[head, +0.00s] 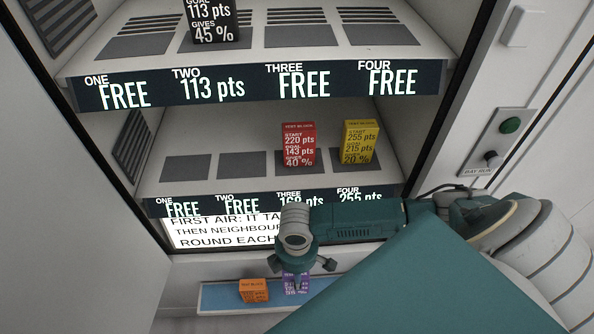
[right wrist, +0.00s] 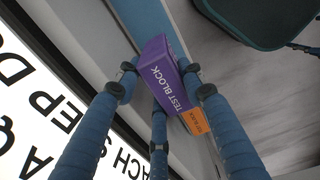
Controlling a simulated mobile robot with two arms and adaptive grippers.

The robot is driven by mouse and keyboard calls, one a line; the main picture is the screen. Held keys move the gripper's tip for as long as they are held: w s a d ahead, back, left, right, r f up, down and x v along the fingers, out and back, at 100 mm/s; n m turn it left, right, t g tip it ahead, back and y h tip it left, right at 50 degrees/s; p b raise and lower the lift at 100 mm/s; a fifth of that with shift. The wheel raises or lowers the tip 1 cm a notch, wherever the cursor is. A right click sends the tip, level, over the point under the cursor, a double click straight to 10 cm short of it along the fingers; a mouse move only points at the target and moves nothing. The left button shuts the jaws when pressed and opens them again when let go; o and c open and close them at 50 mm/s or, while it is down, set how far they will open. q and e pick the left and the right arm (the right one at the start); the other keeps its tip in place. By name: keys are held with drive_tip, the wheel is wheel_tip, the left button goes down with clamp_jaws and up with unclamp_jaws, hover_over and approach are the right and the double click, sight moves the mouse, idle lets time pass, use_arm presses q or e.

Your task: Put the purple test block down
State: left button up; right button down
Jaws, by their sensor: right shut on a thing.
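The purple test block (head: 296,284) is in the grasp of my right gripper (head: 301,266), over the right part of the blue tray (head: 215,297) below the shelves. In the right wrist view the purple block (right wrist: 165,78) sits between the blue fingers, its "TEST BLOCK" face showing. Whether its base touches the tray is hidden. An orange block (head: 253,291) stands on the tray to the left of it, and shows just past the purple one in the right wrist view (right wrist: 195,122).
The lower shelf holds a red block (head: 298,146) at place three and a yellow block (head: 360,143) at place four; one and two read FREE. A black block (head: 214,22) stands above at place two.

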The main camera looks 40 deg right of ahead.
drive_tip(key=shift+f, duration=0.7)
wheel_tip(320, 180, down, 3)
drive_tip(key=shift+f+b, duration=0.2)
drive_tip(key=shift+b, duration=0.1)
drive_tip(key=shift+f, duration=0.25)
drive_tip(key=shift+f, duration=0.1)
drive_tip(key=c, duration=1.1)
unclamp_jaws()
wheel_tip(320, 180, up, 12)
drive_tip(key=shift+r+p, duration=0.1)
drive_tip(key=shift+p, duration=0.65)
drive_tip(key=shift+s, duration=0.1)
